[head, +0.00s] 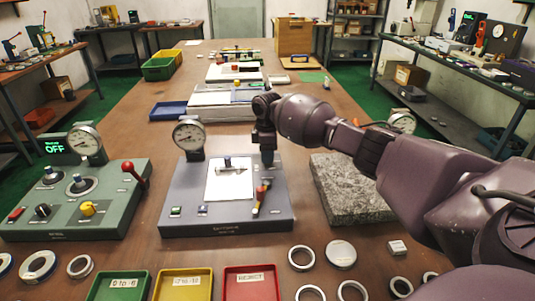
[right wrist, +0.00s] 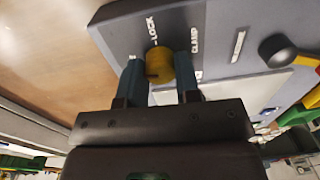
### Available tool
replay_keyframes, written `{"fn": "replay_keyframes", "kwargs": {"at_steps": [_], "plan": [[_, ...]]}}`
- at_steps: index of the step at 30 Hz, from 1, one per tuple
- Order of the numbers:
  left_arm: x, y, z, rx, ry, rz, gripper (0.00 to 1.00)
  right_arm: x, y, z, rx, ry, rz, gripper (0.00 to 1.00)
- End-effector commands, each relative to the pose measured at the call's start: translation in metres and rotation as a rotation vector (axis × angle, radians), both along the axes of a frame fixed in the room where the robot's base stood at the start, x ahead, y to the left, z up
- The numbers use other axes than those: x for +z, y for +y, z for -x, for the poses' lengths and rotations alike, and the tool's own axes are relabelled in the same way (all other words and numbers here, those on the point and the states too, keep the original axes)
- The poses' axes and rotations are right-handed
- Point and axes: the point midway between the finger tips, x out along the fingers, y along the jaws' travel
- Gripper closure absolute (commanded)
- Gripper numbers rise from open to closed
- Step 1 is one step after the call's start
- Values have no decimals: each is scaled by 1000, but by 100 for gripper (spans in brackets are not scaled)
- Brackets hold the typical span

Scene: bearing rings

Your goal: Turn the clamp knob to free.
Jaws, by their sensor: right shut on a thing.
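The grey-blue fixture (head: 180,208) stands mid-table with a white plate (head: 229,180) and a dial gauge (head: 190,135). My right gripper (head: 267,160) points down at the fixture's far right corner. In the right wrist view, my right gripper (right wrist: 158,72) is shut on a brass-yellow knob (right wrist: 158,62), one finger on each side. The labels LOCK and CLAMP show beside the knob on the panel. The knob is hidden behind the gripper in the head view. I cannot tell from its top which way it is set. My left gripper is not in view.
A lever with a red part (head: 261,192) stands on the fixture near the gripper. A granite block (head: 350,190) lies to the right, a green test box (head: 110,205) to the left. Green, yellow and red trays (head: 250,286) and several metal rings (head: 301,258) lie in front.

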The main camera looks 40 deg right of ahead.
Motion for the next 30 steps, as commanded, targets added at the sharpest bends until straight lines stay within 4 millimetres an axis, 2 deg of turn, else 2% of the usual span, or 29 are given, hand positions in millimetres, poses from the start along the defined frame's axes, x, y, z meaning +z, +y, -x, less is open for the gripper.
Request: {"fn": "replay_keyframes", "kwargs": {"at_steps": [12, 29, 30], "plan": [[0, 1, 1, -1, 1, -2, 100, -1, 1, 0, 201, 2, -1, 93], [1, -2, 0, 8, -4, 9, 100, -1, 1, 0, 234, 2, -1, 93], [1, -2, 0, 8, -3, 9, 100, -1, 1, 0, 234, 2, -1, 68]]}}
